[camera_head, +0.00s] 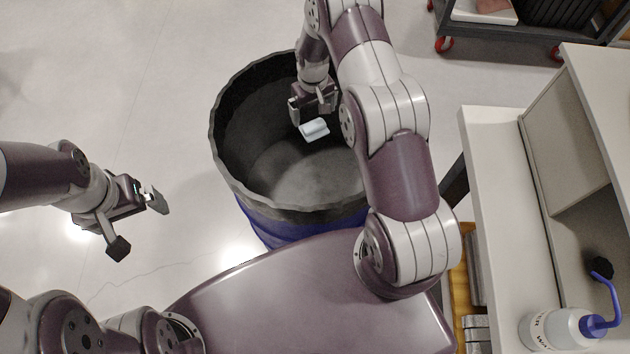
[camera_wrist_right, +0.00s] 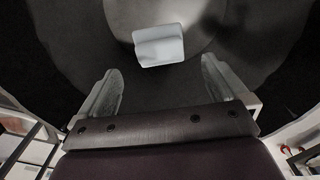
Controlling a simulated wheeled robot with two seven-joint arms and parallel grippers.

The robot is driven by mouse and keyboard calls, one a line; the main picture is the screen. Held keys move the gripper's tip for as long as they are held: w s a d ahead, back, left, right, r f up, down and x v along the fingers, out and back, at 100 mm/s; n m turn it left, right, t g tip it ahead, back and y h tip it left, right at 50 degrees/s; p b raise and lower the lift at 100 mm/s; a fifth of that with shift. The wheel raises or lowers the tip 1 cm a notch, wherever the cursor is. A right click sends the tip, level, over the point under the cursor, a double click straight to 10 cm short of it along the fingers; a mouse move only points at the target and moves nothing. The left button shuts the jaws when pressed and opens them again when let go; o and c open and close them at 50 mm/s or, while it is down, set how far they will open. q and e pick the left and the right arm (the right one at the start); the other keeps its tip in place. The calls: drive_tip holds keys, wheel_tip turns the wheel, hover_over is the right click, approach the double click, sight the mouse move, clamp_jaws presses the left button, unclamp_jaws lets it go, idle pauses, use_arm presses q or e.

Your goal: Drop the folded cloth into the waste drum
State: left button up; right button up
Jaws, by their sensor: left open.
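The folded cloth (camera_head: 314,131) is a small pale, light-blue piece inside the outline of the waste drum's mouth. The waste drum (camera_head: 222,160) is dark grey inside and blue outside, with a wavy rim. My right gripper (camera_head: 314,108) is over the drum, just above the cloth. In the right wrist view the fingers of my right gripper (camera_wrist_right: 161,75) are spread, and the cloth (camera_wrist_right: 159,45) lies beyond the tips, apart from both. I cannot tell whether the cloth is in the air or resting. My left gripper (camera_head: 137,222) is open and empty, left of the drum.
A white bench (camera_head: 492,165) with a shelf stands on the right, and a blue-capped wash bottle (camera_head: 560,328) is at its lower right. A dark cart (camera_head: 500,42) with red casters is at the top right. The floor left of the drum is clear.

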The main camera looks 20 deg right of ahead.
drive_tip(key=shift+w+f, duration=0.1)
drive_tip(key=shift+w, duration=0.05)
drive_tip(key=shift+w+r, duration=0.1)
drive_tip(key=shift+r, duration=0.1)
wheel_tip(320, 180, up, 12)
drive_tip(key=b, duration=0.1)
drive_tip(key=shift+r, duration=0.15)
